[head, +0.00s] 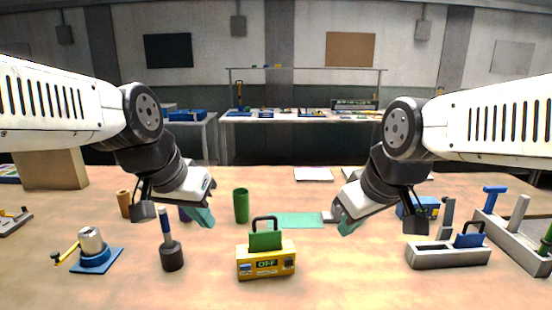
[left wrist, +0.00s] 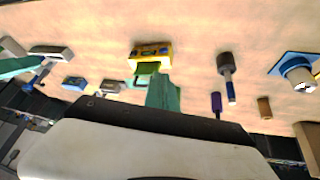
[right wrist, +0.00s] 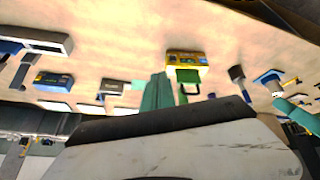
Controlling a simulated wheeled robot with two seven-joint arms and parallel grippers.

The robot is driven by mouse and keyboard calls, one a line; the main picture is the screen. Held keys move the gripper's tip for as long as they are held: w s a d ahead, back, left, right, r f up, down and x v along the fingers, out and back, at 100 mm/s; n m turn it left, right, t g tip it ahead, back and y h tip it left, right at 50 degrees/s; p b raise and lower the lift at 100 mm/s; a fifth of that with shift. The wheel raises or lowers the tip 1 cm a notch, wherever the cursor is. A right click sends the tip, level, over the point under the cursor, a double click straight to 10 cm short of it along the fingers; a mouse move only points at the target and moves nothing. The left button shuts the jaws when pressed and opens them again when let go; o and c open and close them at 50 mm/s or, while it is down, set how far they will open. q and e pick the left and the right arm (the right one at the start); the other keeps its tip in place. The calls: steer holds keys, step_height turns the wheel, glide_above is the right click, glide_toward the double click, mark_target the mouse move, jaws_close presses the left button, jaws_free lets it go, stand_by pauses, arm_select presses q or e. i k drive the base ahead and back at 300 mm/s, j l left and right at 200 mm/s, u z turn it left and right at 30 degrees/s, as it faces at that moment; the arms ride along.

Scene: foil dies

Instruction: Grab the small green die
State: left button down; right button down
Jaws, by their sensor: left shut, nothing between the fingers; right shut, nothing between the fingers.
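A small green die (head: 265,241) with a black loop handle stands upright in the top of a yellow box (head: 266,263) marked OFF, at the front middle of the table. It also shows in the left wrist view (left wrist: 148,70) and the right wrist view (right wrist: 188,76). Another green piece (head: 546,241) shows partly at the right edge of the head view; its size is unclear. My left gripper (head: 206,217) is shut and empty, up and to the left of the die. My right gripper (head: 348,226) is shut and empty, up and to its right. Neither touches it.
A green cylinder (head: 241,206) stands behind the yellow box, near a flat green mat (head: 296,220). A dark-based, blue-handled tool (head: 172,256) stands to the left. A grey tray (head: 448,256) holding a blue die (head: 469,240) is to the right. Table beside the yellow box is clear.

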mark_target(266, 240)
steer(key=j+z, duration=0.1)
steer(key=z, duration=0.4)
steer(key=j+z, duration=0.15)
steer(key=z, duration=0.35)
steer(key=j+z, duration=0.1)
steer(key=z, duration=0.35)
steer(key=k+z, duration=0.1)
steer(key=z, duration=0.4)
steer(key=k+j, duration=0.85)
